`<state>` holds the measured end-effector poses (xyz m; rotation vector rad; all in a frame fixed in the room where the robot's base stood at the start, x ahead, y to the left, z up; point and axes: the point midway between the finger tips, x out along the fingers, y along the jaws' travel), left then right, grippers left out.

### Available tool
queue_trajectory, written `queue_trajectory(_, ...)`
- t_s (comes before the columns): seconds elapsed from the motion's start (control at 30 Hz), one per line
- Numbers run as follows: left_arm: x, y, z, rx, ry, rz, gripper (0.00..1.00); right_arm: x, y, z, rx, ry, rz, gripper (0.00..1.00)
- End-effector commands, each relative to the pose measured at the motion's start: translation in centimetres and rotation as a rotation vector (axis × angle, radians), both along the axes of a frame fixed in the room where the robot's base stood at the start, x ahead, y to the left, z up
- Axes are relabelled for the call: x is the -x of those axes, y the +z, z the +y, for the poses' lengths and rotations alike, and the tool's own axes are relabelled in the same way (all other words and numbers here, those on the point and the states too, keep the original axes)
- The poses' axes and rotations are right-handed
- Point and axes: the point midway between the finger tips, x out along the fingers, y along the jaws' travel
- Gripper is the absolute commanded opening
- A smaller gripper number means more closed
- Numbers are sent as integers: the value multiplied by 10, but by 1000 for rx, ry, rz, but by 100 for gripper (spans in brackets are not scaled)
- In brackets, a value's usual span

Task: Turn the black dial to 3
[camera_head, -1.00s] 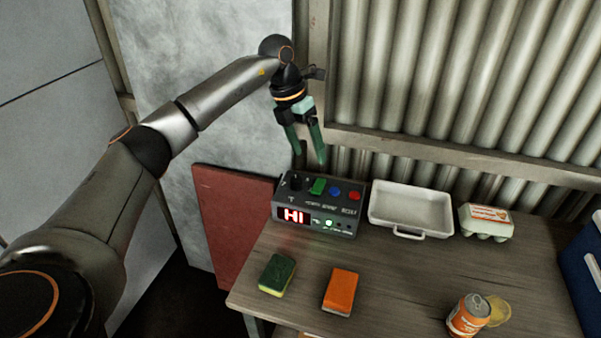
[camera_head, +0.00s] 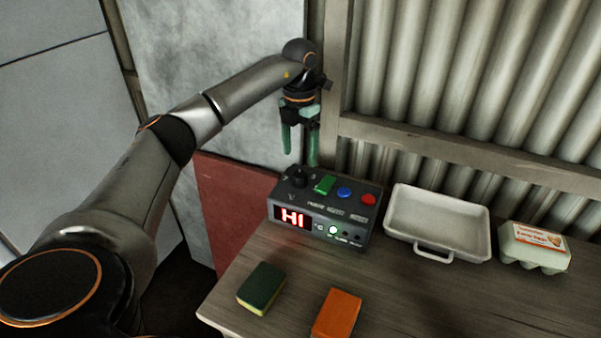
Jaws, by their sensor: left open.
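The black dial (camera_head: 299,177) sits on the top left of a dark grey control box (camera_head: 352,225) on the table. The box front shows a red lit display reading "HI" and a lit green light. A green switch (camera_head: 325,185), a blue button (camera_head: 344,193) and a red button (camera_head: 369,199) stand to the right of the dial. The dial's setting is too small to read. My left gripper (camera_head: 300,158) points down, open and empty, just above and behind the dial, apart from it. My right gripper is not in view.
A white tray (camera_head: 432,252) and an egg carton (camera_head: 535,247) stand right of the box. A green sponge (camera_head: 262,287) and an orange sponge (camera_head: 337,314) lie in front. A corrugated wall (camera_head: 480,80) rises behind. The wooden table (camera_head: 420,305) is clear at front right.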

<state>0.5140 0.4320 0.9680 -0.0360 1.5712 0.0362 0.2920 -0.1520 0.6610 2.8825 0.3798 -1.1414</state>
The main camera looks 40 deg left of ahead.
Motion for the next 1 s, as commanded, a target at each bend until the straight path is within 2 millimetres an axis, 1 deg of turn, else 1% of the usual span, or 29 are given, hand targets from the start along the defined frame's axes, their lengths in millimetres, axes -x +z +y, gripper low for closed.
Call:
queue_trajectory(0.03, 1, -13, 0, -1, 0, 4, 79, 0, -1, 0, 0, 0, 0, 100)
queue_trajectory(0.1, 1, -26, 0, 0, 0, 3, 79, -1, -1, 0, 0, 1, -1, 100)
queue_trajectory(0.2, 1, -42, 0, 0, 0, 2, 79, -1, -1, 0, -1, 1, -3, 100)
queue_trajectory(0.3, 0, -54, 0, 0, 0, 1, 79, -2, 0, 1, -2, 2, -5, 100)
queue_trajectory(0.5, 0, -64, 0, -1, 0, 0, 79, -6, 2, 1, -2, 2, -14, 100)
queue_trajectory(0.73, 0, -64, 0, 0, -1, -1, 79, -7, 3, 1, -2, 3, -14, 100)
queue_trajectory(0.77, 0, -64, 0, 0, -1, -1, 77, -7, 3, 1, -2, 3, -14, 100)
queue_trajectory(1.0, 0, -64, 0, 0, -1, -1, 50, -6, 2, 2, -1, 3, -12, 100)
